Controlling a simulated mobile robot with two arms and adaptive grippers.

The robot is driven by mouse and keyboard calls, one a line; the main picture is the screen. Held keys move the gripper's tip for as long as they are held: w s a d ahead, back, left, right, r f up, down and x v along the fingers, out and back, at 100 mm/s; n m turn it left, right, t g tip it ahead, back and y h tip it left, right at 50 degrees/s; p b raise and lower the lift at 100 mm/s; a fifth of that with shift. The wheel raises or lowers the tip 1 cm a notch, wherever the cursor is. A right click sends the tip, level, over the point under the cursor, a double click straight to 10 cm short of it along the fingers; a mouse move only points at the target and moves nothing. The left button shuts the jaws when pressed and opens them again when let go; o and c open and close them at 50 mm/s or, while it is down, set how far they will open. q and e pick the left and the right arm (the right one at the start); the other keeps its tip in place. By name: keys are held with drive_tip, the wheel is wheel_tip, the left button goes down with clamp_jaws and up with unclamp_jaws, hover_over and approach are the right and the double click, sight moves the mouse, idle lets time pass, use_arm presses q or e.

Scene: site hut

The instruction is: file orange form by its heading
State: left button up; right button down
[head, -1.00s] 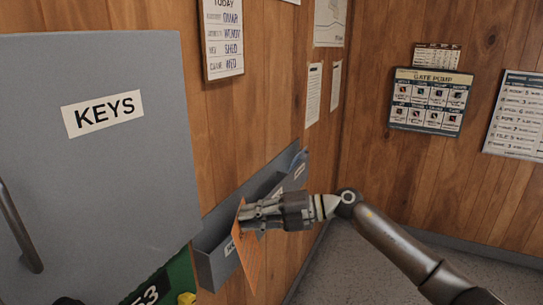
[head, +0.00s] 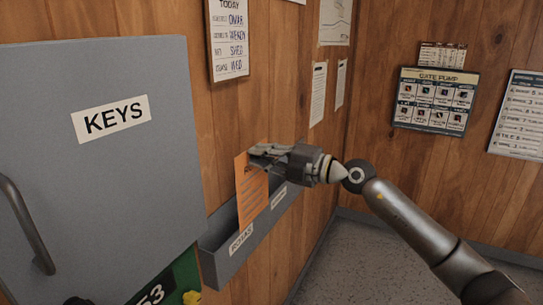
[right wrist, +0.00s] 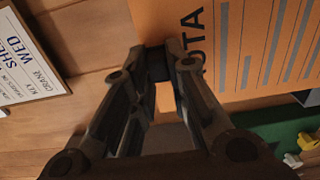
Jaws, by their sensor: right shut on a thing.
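The orange form (head: 251,199) hangs upright from my right gripper (head: 262,155), which is shut on its top edge. In the right wrist view the form (right wrist: 240,40) shows a heading beginning or reading "ROTA" beside the fingers (right wrist: 168,62). The grey wall rack (head: 218,258) has a label reading "ROTAS" (head: 241,240) on its near part and a second label (head: 278,197), too small to read, farther along. The form's lower end is at the near part, above the ROTAS label. I cannot tell how deep it sits behind the front wall.
A grey cabinet marked KEYS (head: 110,150) with a handle (head: 28,225) stands close on the left of the rack. A green panel (head: 175,285) is below it. A whiteboard (head: 228,40) hangs above. The floor (head: 360,260) to the right is clear.

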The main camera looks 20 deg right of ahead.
sight(246, 154)
drive_tip(key=x, duration=0.5)
drive_tip(key=shift+f, duration=0.25)
drive_tip(key=shift+s+d, duration=0.1)
idle(0.6)
drive_tip(key=shift+w+a+r+p, duration=0.1)
drive_tip(key=shift+w+a+p, duration=0.2)
drive_tip(key=shift+p, duration=0.35)
idle(0.3)
drive_tip(key=shift+p, duration=0.45)
